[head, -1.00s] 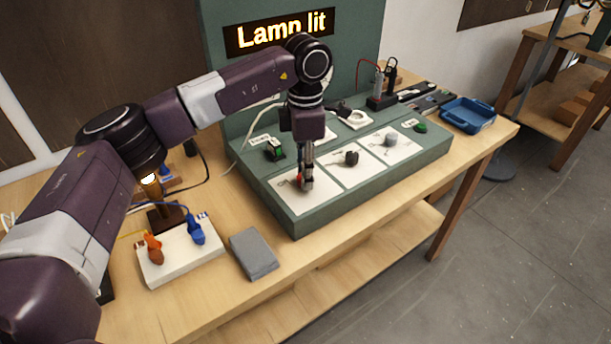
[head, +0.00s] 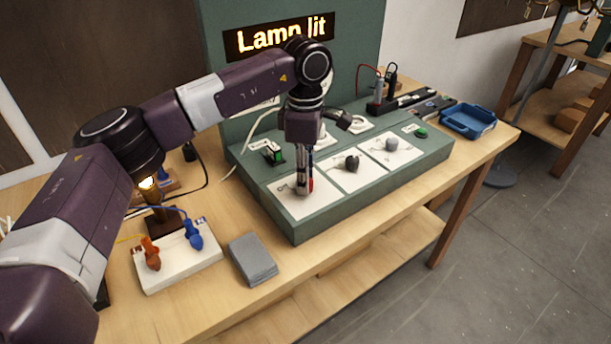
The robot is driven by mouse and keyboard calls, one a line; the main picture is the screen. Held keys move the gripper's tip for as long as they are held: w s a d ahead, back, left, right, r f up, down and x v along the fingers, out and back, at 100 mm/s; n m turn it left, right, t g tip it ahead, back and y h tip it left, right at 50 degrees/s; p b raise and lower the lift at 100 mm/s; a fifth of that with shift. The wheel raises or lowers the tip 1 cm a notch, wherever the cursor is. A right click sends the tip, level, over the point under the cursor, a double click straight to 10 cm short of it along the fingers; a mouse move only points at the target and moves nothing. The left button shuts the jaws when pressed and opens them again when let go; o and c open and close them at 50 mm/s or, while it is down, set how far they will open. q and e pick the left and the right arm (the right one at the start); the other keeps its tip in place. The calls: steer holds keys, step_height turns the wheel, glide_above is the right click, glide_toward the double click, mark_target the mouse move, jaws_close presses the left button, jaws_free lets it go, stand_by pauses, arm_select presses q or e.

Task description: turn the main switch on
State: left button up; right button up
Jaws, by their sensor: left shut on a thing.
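The main switch seems to be the red knob (head: 311,184) on the leftmost white plate (head: 293,207) of the green panel. My left gripper (head: 303,188) points straight down over this plate. Its fingers are shut on the red knob, and only a narrow red strip shows at their right side. The fingers hide most of the knob, so its exact angle cannot be told. The sign (head: 280,37) on the green back board reads "Lamp lit", and the bulb (head: 148,183) at the left glows. My right gripper is not in view.
A black knob (head: 352,163) and a grey knob (head: 391,144) sit on the plates to the right. A rocker switch (head: 273,153) and a green button (head: 421,132) are close by. A grey block (head: 253,259), a terminal board (head: 180,265) and a blue tray (head: 468,121) lie around the panel.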

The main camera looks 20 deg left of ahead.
arm_select(q)
steer(key=shift+w+r, duration=0.1)
steer(key=shift+r, duration=0.05)
steer(key=o, duration=1.2)
steer(key=shift+c, duration=0.2)
step_height(320, 180, up, 12)
